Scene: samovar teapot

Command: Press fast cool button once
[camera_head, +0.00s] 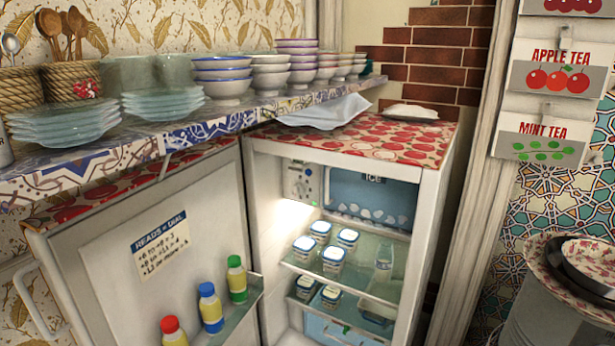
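A small white fridge (255,200) stands with its door (130,260) open to the left. Inside, at the upper left of the interior, is a pale control panel (300,180) with a small blue spot near its top and a dial-like knob. The markings there are too small to read, so I cannot tell which part is the fast cool button. A lit patch glows just below the panel. To its right is a blue compartment (345,187) marked ICE. A note (160,243) on the door is headed "READS = DIAL". Neither of my grippers is in view.
Lidded jars (333,258) stand on the fridge's glass shelves. Bottles with red, blue and green bodies or caps (210,307) stand in the door rack. A shelf with stacked bowls (222,80) and plates (162,105) runs above the door. A metal drum (555,310) stands at right.

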